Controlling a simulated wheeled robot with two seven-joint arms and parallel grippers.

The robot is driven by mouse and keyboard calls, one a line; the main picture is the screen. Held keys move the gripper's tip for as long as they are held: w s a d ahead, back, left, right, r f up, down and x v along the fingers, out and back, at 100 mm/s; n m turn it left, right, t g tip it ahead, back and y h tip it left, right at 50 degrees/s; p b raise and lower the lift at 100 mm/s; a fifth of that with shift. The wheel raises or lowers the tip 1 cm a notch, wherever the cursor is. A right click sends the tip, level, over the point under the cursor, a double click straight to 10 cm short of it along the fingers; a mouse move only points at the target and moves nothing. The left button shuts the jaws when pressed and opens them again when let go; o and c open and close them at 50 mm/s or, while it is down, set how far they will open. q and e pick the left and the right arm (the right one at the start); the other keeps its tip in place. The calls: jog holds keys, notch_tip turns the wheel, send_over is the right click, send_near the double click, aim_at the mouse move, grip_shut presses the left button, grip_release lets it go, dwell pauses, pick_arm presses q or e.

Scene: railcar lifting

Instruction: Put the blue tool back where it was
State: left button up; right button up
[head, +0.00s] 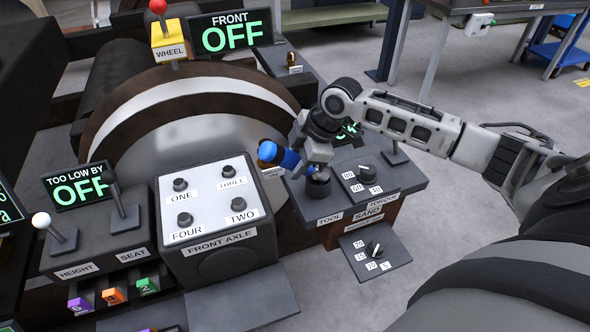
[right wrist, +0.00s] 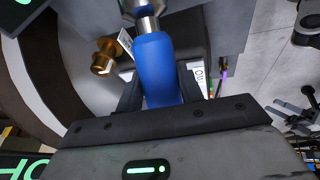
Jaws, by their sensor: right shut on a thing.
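The blue tool (head: 277,158) is held in my right gripper (head: 306,160), above the console at the right of the front axle panel. In the right wrist view the tool's blue handle (right wrist: 158,70) lies between the two dark fingers, with a silver neck (right wrist: 148,24) at the far end. In the head view the tool is tilted and points to the upper left. A dark round holder (head: 318,186) stands on the console top below the gripper, behind the TOOL label (head: 329,218). The gripper partly hides the console here. My left gripper is not in view.
The front axle panel (head: 205,243) with several knobs stands left of the console. A brass fitting (right wrist: 104,57) is close to the tool. A big wheel (head: 180,95) stands behind.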

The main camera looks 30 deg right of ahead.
jog(key=f, duration=0.1)
jog(key=f+p, duration=0.1)
jog(key=f, duration=0.1)
jog(key=shift+w, duration=0.3)
grip_shut()
jog(key=shift+c, duration=0.9)
grip_release()
jog(key=shift+f, duration=0.3)
jog(key=o, duration=1.3)
jog(key=shift+f, duration=0.1)
jog(key=shift+f+b, duration=0.25)
jog(key=shift+b, duration=0.35)
jog(key=v, duration=0.5)
jog(key=w+v, duration=0.1)
jog(key=v, duration=0.1)
jog(key=shift+s+a+r, duration=0.1)
jog(key=shift+s+r, duration=0.05)
jog(key=shift+r, duration=0.25)
jog(key=v, duration=0.8)
jog(key=shift+s+r, duration=0.1)
jog(key=shift+r, duration=0.3)
